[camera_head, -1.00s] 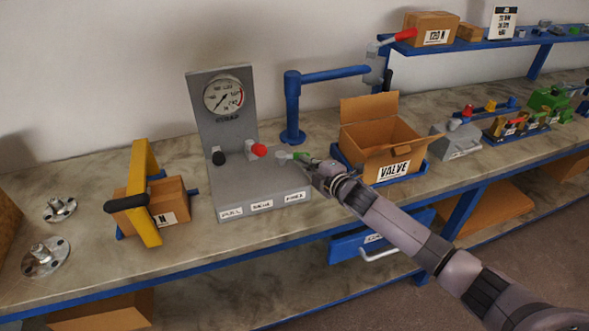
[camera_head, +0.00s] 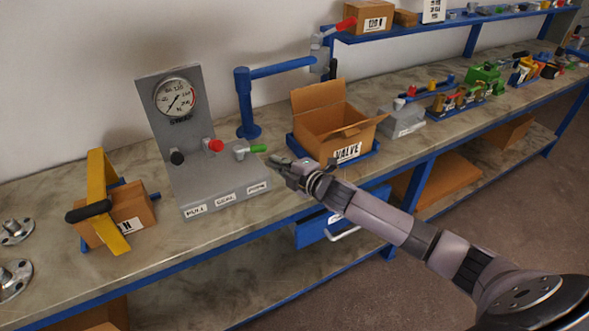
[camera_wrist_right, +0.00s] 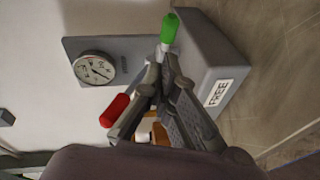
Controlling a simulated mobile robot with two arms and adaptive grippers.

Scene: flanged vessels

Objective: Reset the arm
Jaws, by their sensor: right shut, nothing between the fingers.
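My right arm comes in from the lower right in the head view. Its gripper (camera_head: 281,162) is shut and empty, above the bench just right of the grey gauge stand (camera_head: 185,140). The green-handled valve (camera_head: 256,149) on the stand is left of the fingertips, with a small gap. In the right wrist view the closed fingers (camera_wrist_right: 163,60) point toward the green handle (camera_wrist_right: 170,27), and the red handle (camera_wrist_right: 115,110) shows at their left. My left gripper is in neither view.
A blue post with an arm (camera_head: 244,105) rises behind the stand. A yellow clamp (camera_head: 101,185) is at left. An open blue drawer (camera_head: 313,230) sticks out below the bench edge.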

